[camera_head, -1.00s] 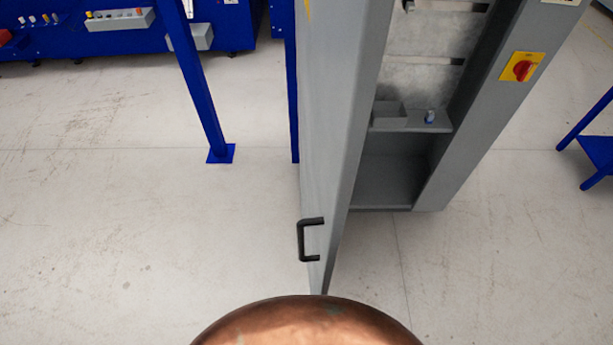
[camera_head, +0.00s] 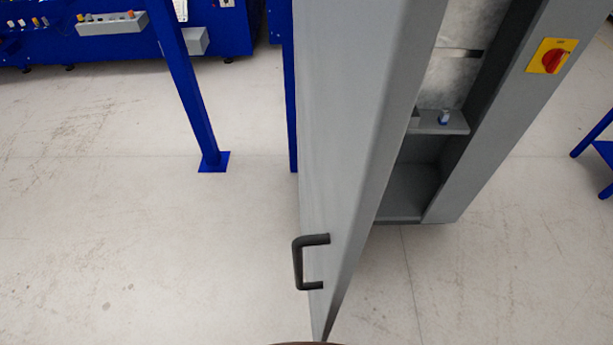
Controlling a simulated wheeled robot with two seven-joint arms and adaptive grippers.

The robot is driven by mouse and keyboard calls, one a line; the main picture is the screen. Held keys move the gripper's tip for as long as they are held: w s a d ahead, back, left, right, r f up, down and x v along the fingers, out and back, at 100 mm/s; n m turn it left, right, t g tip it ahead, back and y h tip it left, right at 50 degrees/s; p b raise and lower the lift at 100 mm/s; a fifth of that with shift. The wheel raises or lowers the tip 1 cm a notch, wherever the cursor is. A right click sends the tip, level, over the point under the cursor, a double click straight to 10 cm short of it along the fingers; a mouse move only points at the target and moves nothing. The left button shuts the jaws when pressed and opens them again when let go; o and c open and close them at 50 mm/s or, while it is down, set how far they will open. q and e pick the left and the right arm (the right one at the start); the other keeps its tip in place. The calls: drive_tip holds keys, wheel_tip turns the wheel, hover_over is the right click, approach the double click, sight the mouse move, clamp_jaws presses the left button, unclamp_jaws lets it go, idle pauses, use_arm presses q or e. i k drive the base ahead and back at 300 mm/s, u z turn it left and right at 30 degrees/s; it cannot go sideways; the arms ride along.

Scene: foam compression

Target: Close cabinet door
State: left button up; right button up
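The grey cabinet door (camera_head: 350,130) stands open in the middle of the head view, its free edge toward me. A black handle (camera_head: 299,263) is on the door's left face, near the free edge. The grey cabinet (camera_head: 492,130) is behind the door on the right. Part of its inside shows, with a shelf (camera_head: 452,124) and a light metal panel; the door hides the rest. A red rotary switch on a yellow plate (camera_head: 551,57) is on the cabinet's front. Neither of my grippers is in view.
A blue post (camera_head: 190,90) with a foot plate stands left of the door. A blue machine (camera_head: 120,35) with a control box is at the back left. A blue stand (camera_head: 598,150) is at the right edge. The pale floor at left is clear.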

sight(361, 66)
drive_tip(key=k, duration=1.1)
drive_tip(key=z, duration=0.05)
drive_tip(key=i, duration=0.65)
drive_tip(key=z, duration=0.5)
